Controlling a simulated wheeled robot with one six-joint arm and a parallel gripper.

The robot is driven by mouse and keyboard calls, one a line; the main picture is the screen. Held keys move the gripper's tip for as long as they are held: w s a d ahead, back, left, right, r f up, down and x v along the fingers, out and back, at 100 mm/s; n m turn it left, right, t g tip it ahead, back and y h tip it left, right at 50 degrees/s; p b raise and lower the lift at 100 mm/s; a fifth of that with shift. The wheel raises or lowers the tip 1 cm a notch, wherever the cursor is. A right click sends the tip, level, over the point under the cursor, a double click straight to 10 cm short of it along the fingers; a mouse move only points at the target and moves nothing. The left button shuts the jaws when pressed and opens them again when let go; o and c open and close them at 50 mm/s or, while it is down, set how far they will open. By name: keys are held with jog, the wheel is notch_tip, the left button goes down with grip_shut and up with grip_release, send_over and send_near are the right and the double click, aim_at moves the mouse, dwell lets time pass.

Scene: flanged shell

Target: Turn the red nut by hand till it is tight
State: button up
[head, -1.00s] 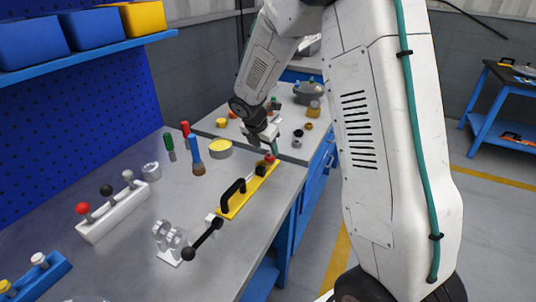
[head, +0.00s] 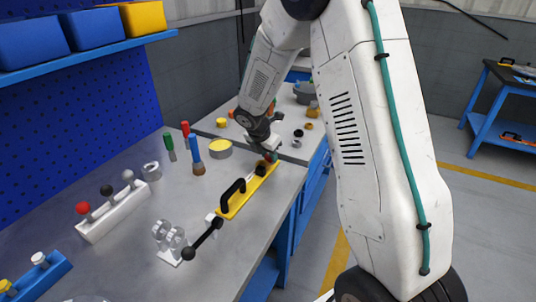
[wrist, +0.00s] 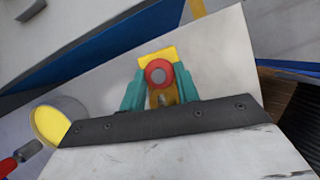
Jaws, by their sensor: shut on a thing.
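The red nut (wrist: 159,72) is a round red ring with a paler centre, seen from above in the wrist view, at the end of a yellow bar (wrist: 158,54). My gripper (wrist: 160,92) has teal fingers, one on each side of the nut, and is shut on it. In the head view my gripper (head: 270,156) is at the far end of the yellow bar (head: 230,207), which lies on the grey bench. The nut is mostly hidden there by the fingers. A black handle (head: 233,190) and a dark knob (head: 261,171) stand on the bar.
A yellow-topped round tin (head: 220,149) and upright tools with blue (head: 194,148), red and green handles stand left of my gripper. A white lever block (head: 112,212) and a clear-parted fixture (head: 168,240) are nearer. The bench's right edge is close to the bar.

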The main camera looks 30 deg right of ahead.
jog(key=m, duration=0.2)
jog(key=m+g, duration=0.1)
jog(key=m, duration=0.1)
jog(key=shift+w+g+h, duration=0.2)
jog(key=shift+g+h, duration=0.1)
jog(key=o, duration=1)
jog(key=shift+r, duration=0.1)
jog(key=v, duration=0.7)
jog(key=shift+a+r, duration=0.2)
jog(key=shift+r, duration=0.15)
